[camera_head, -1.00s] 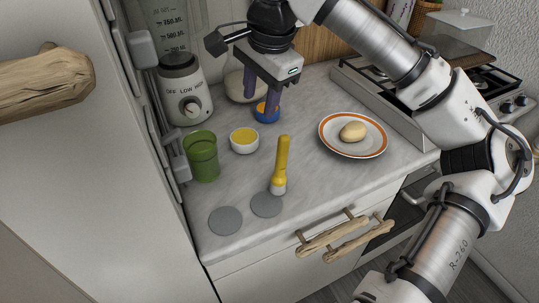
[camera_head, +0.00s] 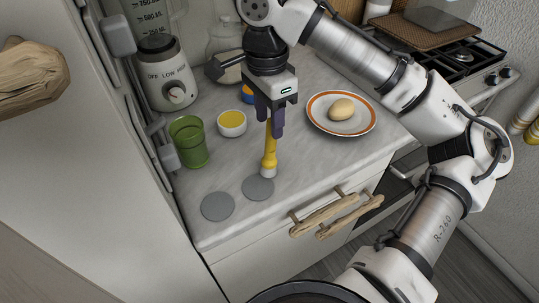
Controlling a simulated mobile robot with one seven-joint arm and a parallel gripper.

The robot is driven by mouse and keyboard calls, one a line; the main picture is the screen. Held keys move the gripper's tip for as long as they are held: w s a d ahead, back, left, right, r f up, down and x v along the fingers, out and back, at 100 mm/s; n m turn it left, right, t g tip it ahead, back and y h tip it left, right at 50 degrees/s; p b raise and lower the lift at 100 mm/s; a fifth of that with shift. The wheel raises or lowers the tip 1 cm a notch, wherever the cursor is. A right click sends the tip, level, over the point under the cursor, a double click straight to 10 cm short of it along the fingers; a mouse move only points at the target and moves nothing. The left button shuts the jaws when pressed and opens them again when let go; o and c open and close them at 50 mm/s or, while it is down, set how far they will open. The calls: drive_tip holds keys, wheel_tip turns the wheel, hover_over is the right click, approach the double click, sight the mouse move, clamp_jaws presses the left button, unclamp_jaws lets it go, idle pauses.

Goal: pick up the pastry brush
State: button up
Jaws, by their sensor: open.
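The pastry brush (camera_head: 269,160) has a yellow handle and a pale head. It is on the grey counter, with its head toward the front edge. My gripper (camera_head: 270,130) is over the upper end of the yellow handle, its fingers pointing down and apart. The fingers hide the handle's far end. I cannot tell whether they touch it.
A white bowl with yellow contents (camera_head: 232,123) and a green cup (camera_head: 188,142) stand to the left. A plate with an orange rim (camera_head: 315,113) holds an egg-shaped item (camera_head: 341,109) on the right. Two grey discs lie in front. A blender (camera_head: 167,75) stands at the back left.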

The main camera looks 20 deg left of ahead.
sight(270, 135)
drive_tip(key=shift+d+f+p, duration=0.1)
drive_tip(key=shift+f+p, duration=0.3)
drive_tip(key=shift+f, duration=2)
drive_tip(key=shift+c, duration=0.4)
clamp_jaws()
